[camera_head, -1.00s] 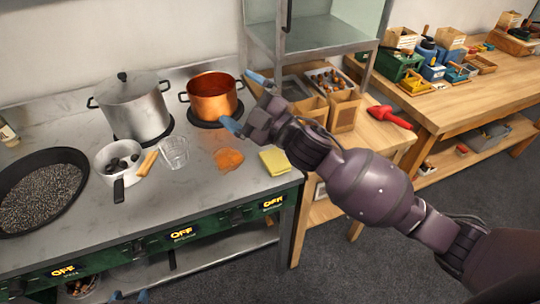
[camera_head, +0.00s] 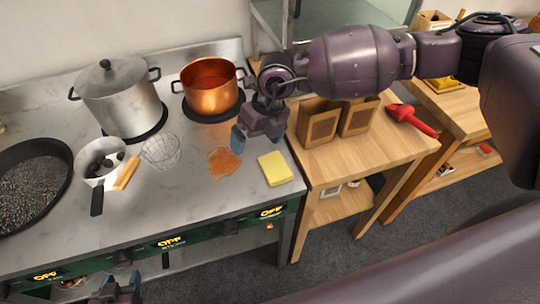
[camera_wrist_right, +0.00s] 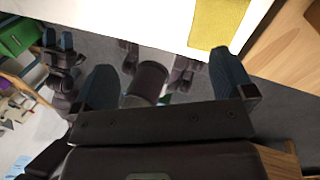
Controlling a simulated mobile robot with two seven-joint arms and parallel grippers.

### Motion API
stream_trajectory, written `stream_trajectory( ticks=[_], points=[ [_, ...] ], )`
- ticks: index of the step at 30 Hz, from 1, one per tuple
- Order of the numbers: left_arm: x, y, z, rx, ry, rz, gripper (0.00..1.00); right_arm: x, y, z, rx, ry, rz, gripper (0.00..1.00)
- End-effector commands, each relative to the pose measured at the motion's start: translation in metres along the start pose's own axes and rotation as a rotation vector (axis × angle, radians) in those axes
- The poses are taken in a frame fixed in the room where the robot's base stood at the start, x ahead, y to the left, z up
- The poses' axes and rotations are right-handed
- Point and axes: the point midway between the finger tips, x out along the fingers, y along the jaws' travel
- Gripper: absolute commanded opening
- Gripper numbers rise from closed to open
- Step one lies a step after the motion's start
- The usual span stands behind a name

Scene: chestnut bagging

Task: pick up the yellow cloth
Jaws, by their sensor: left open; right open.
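The yellow cloth (camera_head: 274,169) lies folded flat on the steel counter near its right front corner. It also shows at the top of the right wrist view (camera_wrist_right: 216,22). My right gripper (camera_head: 258,142) is open and empty, above the counter just behind the cloth and apart from it. In the right wrist view its two blue fingers (camera_wrist_right: 164,80) are spread, with the cloth beyond the right one. My left gripper (camera_head: 115,290) is open at the bottom edge of the head view, in front of the stove and partly cut off.
An orange spill (camera_head: 223,163) lies left of the cloth. A copper pot (camera_head: 211,92) stands behind, near my right gripper. A wire-like glass (camera_head: 161,151), a white pan (camera_head: 105,163) and a large pot (camera_head: 120,98) stand further left. Paper bags (camera_head: 318,125) stand on the wooden table.

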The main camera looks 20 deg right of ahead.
Motion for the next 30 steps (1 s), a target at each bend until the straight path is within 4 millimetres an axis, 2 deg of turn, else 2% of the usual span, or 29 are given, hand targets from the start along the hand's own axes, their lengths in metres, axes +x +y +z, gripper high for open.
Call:
stream_trajectory(
  ticks=[3,7,14,22,30],
  points=[
    [0.000,0.001,0.000,-0.002,0.000,0.000,0.53,-0.001,-0.029,-0.002,0.066,0.008,-0.178,1.00],
    [0.000,0.001,-0.001,-0.003,0.002,0.001,0.53,-0.005,-0.046,-0.006,0.147,0.018,-0.287,1.00],
    [-0.001,-0.001,0.001,0.001,-0.002,-0.001,0.53,0.002,-0.049,-0.009,0.203,0.025,-0.299,1.00],
    [-0.002,-0.001,0.000,0.001,-0.002,-0.001,0.53,0.037,-0.059,-0.011,0.202,0.026,-0.297,1.00],
    [-0.003,-0.001,-0.003,0.000,0.000,-0.001,0.53,0.059,-0.065,-0.011,0.199,0.025,-0.296,1.00]
  ],
)
